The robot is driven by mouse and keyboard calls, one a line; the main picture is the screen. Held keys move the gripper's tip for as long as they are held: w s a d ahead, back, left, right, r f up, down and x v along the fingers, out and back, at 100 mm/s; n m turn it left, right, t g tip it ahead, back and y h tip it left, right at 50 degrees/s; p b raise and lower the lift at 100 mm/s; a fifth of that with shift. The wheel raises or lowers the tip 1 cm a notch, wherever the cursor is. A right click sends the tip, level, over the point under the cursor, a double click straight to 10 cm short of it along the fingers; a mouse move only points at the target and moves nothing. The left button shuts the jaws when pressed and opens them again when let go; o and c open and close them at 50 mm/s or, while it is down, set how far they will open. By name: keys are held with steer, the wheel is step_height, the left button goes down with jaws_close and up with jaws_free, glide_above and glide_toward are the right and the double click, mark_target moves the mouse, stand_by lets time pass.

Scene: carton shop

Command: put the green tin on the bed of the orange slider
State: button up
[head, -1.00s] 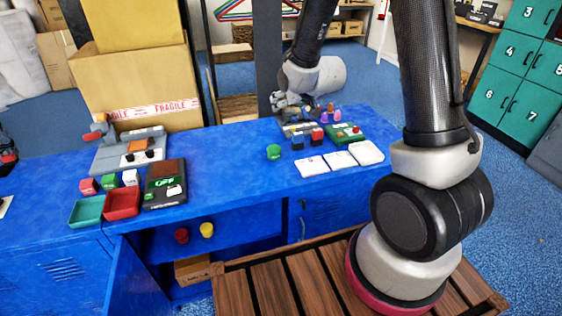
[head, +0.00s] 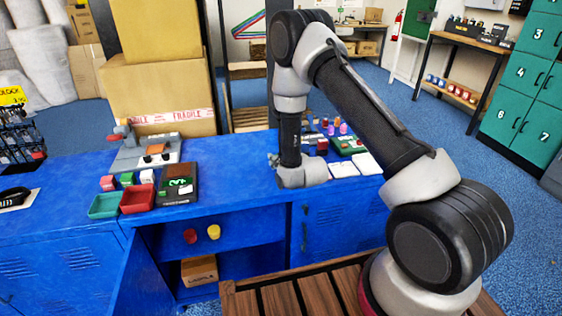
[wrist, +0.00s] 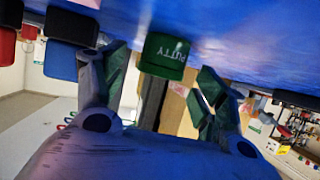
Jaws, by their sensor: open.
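The green tin (wrist: 165,55), lettered PUTTY, shows in the wrist view on the blue bench top, which appears upside down there. My gripper (wrist: 163,88) is open, with one finger on each side of the tin's line and the tin just beyond the fingertips; I see no contact. In the head view my gripper (head: 273,161) is low over the bench, and my arm hides the tin. A grey fixture with an orange part (head: 155,149), likely the orange slider, stands at the back left of the bench.
A teal tray (head: 106,206), a red tray (head: 137,200), small blocks and a dark device (head: 176,190) sit in front of the fixture. White cards (head: 367,164) lie right of my wrist. Stacked cartons (head: 160,90) stand behind. Bare blue bench lies between device and gripper.

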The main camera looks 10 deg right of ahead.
steer(key=shift+x, duration=1.2)
steer(key=c, duration=1.3)
steer(key=shift+r, duration=0.1)
